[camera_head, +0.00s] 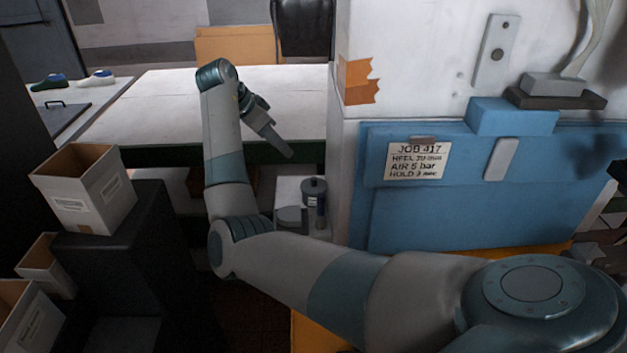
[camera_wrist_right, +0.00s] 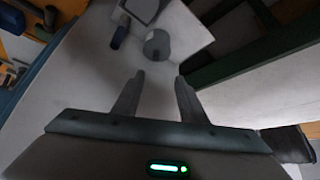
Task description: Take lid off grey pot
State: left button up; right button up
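The grey pot (camera_head: 311,196) stands on a pale surface below the far table, beside the blue machine. Its darker lid (camera_head: 314,184) is on top and has a small knob. The pot also shows in the right wrist view (camera_wrist_right: 158,50), beyond my fingertips and between their lines. My right gripper (camera_head: 279,147) points down above and left of the pot in the head view. In the right wrist view my right gripper (camera_wrist_right: 155,76) is open, with nothing between its fingers and a gap to the pot. My left gripper is not in view.
A dark blue bottle (camera_wrist_right: 119,37) stands close to the pot. A grey flat-topped item (camera_head: 290,217) is also beside it. The blue machine (camera_head: 440,210) rises to the right, and the table's dark edge (camera_head: 305,151) runs behind. An open carton (camera_head: 88,195) stands at left.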

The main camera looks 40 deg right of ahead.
jog(key=p, duration=0.5)
send_near(314, 178)
jog(key=x, duration=0.2)
jog(key=shift+w+d+f, duration=0.1)
jog(key=shift+w+f, duration=0.3)
jog(key=shift+f, duration=0.1)
jog(key=shift+s+d+f+p, duration=0.25)
jog(key=shift+d+f+p, duration=0.05)
jog(key=shift+d+p, duration=0.1)
jog(key=p+x, duration=0.1)
jog(key=x, duration=0.2)
jog(key=shift+s+r+p, duration=0.1)
jog(key=shift+s+p, duration=0.15)
jog(key=shift+p, duration=0.1)
jog(key=shift+d+f, duration=0.35)
jog(key=shift+f, duration=0.3)
